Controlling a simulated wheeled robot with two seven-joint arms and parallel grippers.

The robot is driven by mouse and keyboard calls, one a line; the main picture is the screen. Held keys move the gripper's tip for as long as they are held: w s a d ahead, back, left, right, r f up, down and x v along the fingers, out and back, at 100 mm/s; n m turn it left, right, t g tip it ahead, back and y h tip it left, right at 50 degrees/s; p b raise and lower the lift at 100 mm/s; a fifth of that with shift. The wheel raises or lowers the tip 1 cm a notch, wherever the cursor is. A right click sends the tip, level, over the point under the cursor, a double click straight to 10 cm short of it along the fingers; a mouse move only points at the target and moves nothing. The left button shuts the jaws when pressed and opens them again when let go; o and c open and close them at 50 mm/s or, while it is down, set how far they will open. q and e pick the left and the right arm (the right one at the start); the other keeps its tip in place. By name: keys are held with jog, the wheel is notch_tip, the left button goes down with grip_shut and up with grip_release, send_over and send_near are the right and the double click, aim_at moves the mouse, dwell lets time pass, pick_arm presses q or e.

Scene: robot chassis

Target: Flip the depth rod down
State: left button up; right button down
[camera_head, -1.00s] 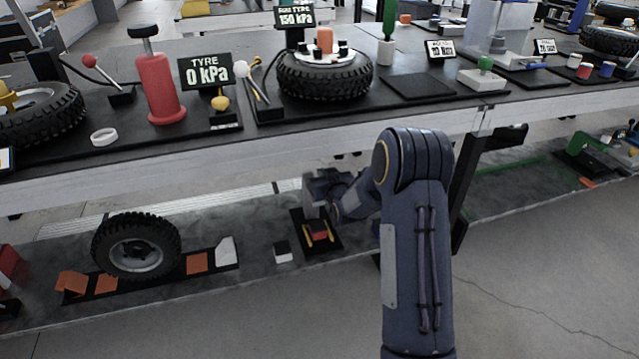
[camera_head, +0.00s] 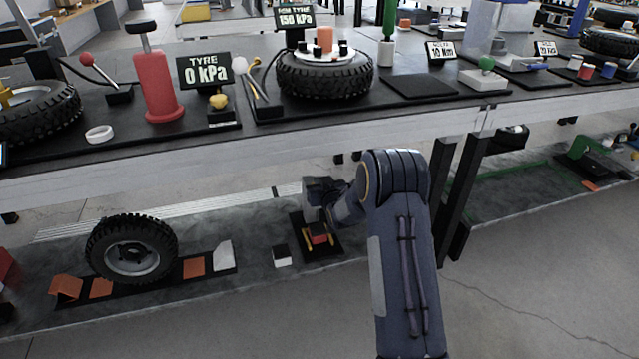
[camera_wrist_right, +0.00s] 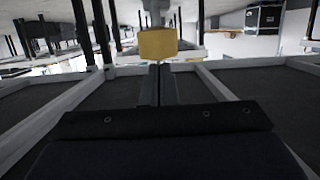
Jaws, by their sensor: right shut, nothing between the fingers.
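On the floor-level strip under the bench stands a small black-based device with a red block and yellow strips (camera_head: 319,238). My right gripper (camera_head: 314,214) is low under the bench, just above or beside this device. Its wrist partly hides the device. In the right wrist view the two dark fingers (camera_wrist_right: 159,72) are together, with nothing between them. I cannot surely tell which part is the depth rod. My left gripper is out of view.
The bench edge (camera_head: 200,145) runs above my right forearm. A dark bench leg (camera_head: 462,195) stands right of the arm. A wheel (camera_head: 132,248) and a small white-topped block (camera_head: 282,256) are left of the device. The floor at lower right is clear.

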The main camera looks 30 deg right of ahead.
notch_tip(320, 180, down, 4)
jog(key=shift+r+b, duration=0.1)
jog(key=shift+b, duration=1.15)
notch_tip(320, 180, up, 4)
jog(key=shift+r+p, duration=0.25)
jog(key=shift+p, duration=0.65)
jog(key=p+v, duration=0.2)
jog(key=v, duration=0.8)
jog(key=shift+f, duration=0.1)
